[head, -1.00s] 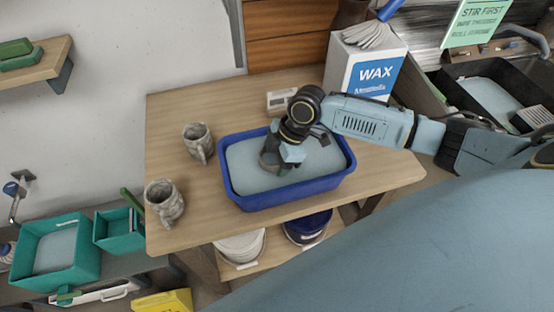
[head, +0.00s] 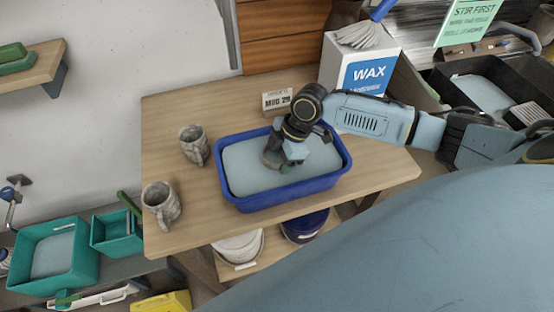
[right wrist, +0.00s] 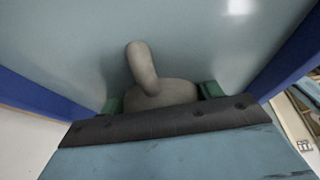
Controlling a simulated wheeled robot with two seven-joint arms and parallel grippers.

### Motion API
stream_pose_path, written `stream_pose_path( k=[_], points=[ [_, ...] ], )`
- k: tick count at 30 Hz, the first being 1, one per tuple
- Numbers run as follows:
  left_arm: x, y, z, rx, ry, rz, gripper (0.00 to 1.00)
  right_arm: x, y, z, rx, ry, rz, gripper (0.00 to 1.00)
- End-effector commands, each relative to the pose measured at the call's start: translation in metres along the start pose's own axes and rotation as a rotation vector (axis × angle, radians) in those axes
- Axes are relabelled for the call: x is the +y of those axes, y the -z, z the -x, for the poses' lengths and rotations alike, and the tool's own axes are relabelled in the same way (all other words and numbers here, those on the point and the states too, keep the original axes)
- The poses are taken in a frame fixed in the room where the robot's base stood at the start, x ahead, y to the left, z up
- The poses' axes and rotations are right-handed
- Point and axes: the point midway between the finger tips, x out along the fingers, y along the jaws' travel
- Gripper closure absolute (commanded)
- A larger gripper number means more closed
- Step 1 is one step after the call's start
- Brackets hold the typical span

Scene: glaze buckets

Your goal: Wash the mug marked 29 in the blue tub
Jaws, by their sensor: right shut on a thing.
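The blue tub (head: 334,181) stands on the wooden table and holds pale grey-blue liquid. My right gripper (right wrist: 160,98) reaches down into the tub and is shut on a grey mug (right wrist: 143,68). In the head view the mug (head: 270,160) shows only in part, low at the liquid, with the gripper covering the rest. In the right wrist view its curved handle points away from the jaws, and green finger pads flank its body. No number is visible on it. A card (head: 277,102) reading "MUG 29" stands behind the tub. My left gripper is out of view.
Two mottled grey mugs, one farther back (head: 193,144) and one nearer (head: 160,205), stand left of the tub. A white WAX box (head: 345,62) is at the back right. Teal tubs (head: 55,255) stand lower left. The table's back left is clear.

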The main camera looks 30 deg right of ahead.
Motion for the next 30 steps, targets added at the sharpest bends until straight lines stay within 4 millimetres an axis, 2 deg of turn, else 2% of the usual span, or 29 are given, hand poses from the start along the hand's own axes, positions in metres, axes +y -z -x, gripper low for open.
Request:
stream_pose_path(
  k=[6,13,30],
  points=[
    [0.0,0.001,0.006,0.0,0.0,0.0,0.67,-0.003,0.014,-0.003,0.003,0.0,0.0,0.68],
    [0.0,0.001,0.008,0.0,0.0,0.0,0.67,-0.004,0.019,-0.007,0.002,-0.001,0.001,0.68],
    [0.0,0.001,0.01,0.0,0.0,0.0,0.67,0.002,-0.003,0.002,0.001,-0.003,-0.001,0.68]
  ],
)
